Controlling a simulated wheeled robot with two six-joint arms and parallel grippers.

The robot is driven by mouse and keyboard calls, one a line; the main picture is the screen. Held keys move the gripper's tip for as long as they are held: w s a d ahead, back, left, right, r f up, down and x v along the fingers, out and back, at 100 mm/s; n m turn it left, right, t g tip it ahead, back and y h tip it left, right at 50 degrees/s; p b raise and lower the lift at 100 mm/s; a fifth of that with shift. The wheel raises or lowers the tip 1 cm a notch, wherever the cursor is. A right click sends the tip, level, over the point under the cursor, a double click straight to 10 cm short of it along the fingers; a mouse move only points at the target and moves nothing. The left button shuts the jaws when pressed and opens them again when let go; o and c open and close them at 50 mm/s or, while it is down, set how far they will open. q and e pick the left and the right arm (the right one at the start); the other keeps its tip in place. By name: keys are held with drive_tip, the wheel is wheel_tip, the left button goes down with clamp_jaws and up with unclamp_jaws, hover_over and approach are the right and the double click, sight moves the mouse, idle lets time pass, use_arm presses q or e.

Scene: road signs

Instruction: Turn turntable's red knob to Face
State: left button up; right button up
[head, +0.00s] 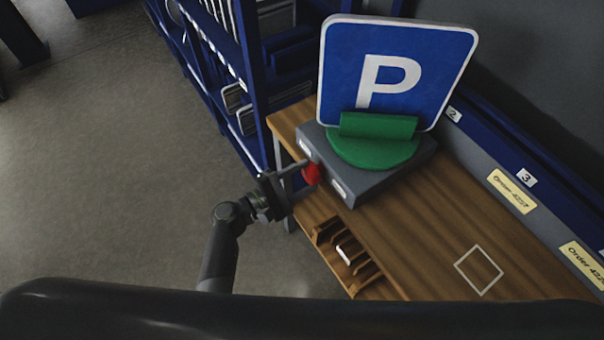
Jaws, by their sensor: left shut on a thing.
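The turntable is a grey box (371,187) with a round green plate and green holder (376,140) on top. A blue parking sign (396,72) with a white P stands upright in the holder, its P side towards me. The red knob (312,174) is on the box's front side, between two small white labels; the writing on them is too small to read. My left gripper (304,171) comes in from the left and is shut on the red knob. Its fingers hide part of the knob. My right gripper is not in view.
The turntable stands on a wooden table (440,225). A small wooden rack (345,254) is at the table's front edge. A white square outline (479,270) marks a bare spot. Yellow order labels (512,191) line the back ledge. A blue shelf (245,80) stands behind the left end.

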use_arm(q)
drive_tip(key=n+p, duration=0.2)
drive_tip(key=n, duration=0.2)
drive_tip(key=shift+n, duration=0.3)
drive_tip(key=n+p, duration=0.2)
drive_tip(key=n, duration=0.3)
drive_tip(key=shift+f+n, duration=0.1)
drive_tip(key=shift+n, duration=0.2)
drive_tip(key=o, duration=1)
drive_tip(key=b+v, duration=0.4)
drive_tip(key=v, duration=1.3)
drive_tip(key=shift+s+a, duration=0.15)
drive_tip(key=shift+a, duration=0.05)
